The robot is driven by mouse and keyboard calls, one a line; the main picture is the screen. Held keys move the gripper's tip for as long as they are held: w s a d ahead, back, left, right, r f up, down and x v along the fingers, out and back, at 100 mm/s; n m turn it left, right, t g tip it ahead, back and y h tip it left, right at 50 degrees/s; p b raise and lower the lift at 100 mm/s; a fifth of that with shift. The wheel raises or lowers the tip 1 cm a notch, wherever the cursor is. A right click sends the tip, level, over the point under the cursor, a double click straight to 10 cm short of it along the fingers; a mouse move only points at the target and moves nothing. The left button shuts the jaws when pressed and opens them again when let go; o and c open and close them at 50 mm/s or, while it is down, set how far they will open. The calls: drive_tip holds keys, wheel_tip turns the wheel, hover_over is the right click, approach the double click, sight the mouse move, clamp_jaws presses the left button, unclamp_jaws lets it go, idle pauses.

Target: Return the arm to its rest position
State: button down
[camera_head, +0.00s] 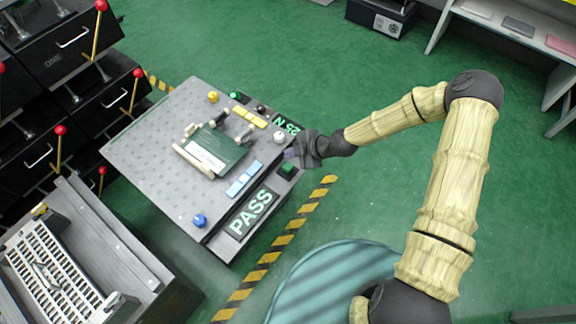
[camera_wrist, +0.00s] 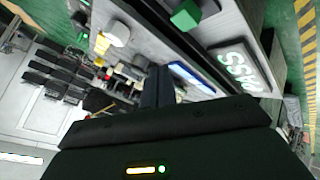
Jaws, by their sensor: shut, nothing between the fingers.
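My arm (camera_head: 451,190) is stretched out from the lower right, bent at a high elbow, with its wrist over the right edge of a grey test console (camera_head: 150,135). My gripper (camera_head: 292,154) is shut and empty beside the console's front right corner, near a white knob (camera_head: 280,137) and a green button (camera_head: 287,170). Whether it touches the console I cannot tell. In the wrist view my gripper (camera_wrist: 158,88) points toward the console's panel, with the green button (camera_wrist: 186,15) and the white knob (camera_wrist: 117,33) close by.
The console bears a green fixture (camera_head: 215,148), blue and yellow buttons, a blue knob (camera_head: 200,220) and a lit PASS display (camera_head: 252,212). Black drawers with red-knobbed levers (camera_head: 97,30) stand at left. A vented machine (camera_head: 50,265) is lower left. Green floor is open behind my arm.

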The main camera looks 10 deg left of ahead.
idle(0.4)
drive_tip(key=s+d+r+m+h, duration=0.25)
drive_tip(key=d+r+m, duration=0.35)
drive_tip(key=d, duration=0.3)
drive_tip(key=s+d+r+m+h, duration=0.1)
drive_tip(key=d+r+m+h, duration=0.4)
drive_tip(key=d, duration=0.4)
drive_tip(key=s+d+r+m+h, duration=0.2)
drive_tip(key=s+d+r+m, duration=0.75)
drive_tip(key=r+m, duration=0.35)
wheel_tip(320, 180, up, 26)
drive_tip(key=p, duration=2.7)
drive_tip(key=shift+w+d+m+t, duration=0.2)
drive_tip(key=shift+d+m+t, duration=0.05)
drive_tip(key=shift+m+t, duration=0.15)
drive_tip(key=shift+y, duration=0.25)
drive_tip(key=shift+w, duration=0.15)
